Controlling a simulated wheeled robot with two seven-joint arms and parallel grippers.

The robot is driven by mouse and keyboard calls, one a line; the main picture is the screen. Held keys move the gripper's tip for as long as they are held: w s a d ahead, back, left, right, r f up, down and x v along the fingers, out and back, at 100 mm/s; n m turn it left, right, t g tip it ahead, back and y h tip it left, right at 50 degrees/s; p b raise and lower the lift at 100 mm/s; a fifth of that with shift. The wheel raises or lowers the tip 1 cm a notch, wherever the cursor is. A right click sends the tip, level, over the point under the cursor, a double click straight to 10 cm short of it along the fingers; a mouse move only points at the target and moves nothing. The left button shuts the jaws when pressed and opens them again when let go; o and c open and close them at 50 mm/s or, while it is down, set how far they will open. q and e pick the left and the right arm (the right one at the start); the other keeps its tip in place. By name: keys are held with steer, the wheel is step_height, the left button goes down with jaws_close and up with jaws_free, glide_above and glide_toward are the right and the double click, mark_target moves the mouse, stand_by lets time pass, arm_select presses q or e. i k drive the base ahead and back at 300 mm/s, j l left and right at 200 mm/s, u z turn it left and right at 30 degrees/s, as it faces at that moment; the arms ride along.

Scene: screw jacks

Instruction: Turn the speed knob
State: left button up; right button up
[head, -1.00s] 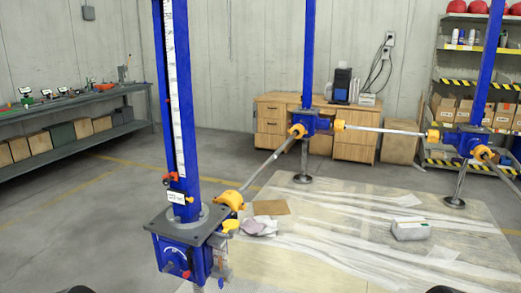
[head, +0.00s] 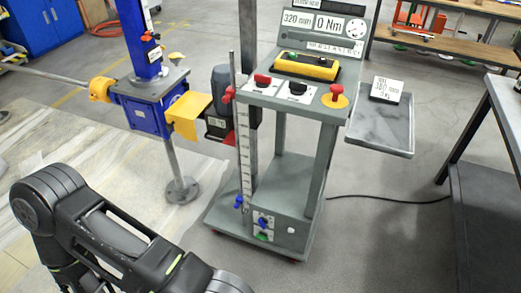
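A grey wheeled control cart (head: 300,118) stands in the middle of the head view. Its sloped top carries a red knob (head: 262,79), a black knob (head: 297,87) and a red mushroom button (head: 336,91) on a yellow disc. Their labels are too small to read, so I cannot tell which is the speed knob. The cart's display panel (head: 321,24) reads "320 mm" and "0 Nm". A low panel (head: 289,232) has small blue and green controls. My black arm shows at the lower left, short of the cart; neither gripper is in view.
A blue screw jack (head: 149,105) with a yellow coupling and a dark motor (head: 220,98) stands left of the cart. A grey side tray (head: 384,127) sticks out to the right. A cable crosses open floor between.

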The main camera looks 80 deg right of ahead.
mark_target(297, 89)
steer(key=z, duration=3)
